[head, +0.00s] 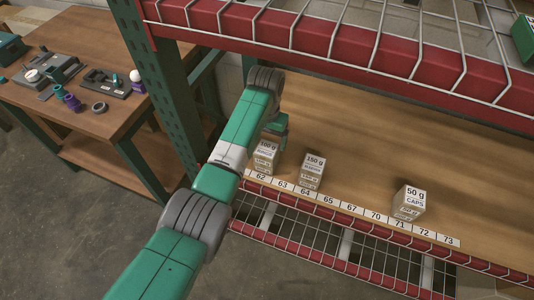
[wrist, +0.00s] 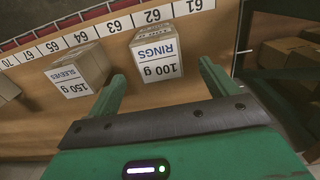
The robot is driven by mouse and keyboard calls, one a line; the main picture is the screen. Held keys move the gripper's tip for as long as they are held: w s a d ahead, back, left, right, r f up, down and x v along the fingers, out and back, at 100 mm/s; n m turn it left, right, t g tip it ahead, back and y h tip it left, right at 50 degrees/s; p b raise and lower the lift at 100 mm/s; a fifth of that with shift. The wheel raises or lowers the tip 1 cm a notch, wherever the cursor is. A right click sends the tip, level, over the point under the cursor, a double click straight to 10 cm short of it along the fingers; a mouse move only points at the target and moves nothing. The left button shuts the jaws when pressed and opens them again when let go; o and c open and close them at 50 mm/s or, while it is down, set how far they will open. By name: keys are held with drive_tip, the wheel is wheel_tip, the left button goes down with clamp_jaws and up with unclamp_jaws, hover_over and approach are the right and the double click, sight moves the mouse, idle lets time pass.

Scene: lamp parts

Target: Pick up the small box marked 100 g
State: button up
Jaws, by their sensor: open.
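The small box marked 100 g (head: 266,156) stands on the wooden shelf by the 62 label, at the left end of the row. In the wrist view the 100 g RINGS box (wrist: 156,56) appears upside down, ahead of my gripper (wrist: 168,88). The two green fingers are apart, with nothing between them, and the box is just beyond their tips. In the head view my gripper (head: 277,128) is partly hidden by my arm, behind the box.
A box marked 150 g (head: 312,171) stands to the right of the 100 g box, with a gap between. A 50 g CAPS box (head: 409,202) stands farther right. A green upright post (head: 165,90) and a red upper shelf beam (head: 330,60) bound the space.

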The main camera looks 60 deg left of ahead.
sight(267, 149)
wheel_tip(267, 149, down, 6)
drive_tip(key=b, duration=0.3)
drive_tip(key=shift+d+r, duration=0.1)
drive_tip(key=shift+r, duration=0.1)
drive_tip(key=c, duration=1.1)
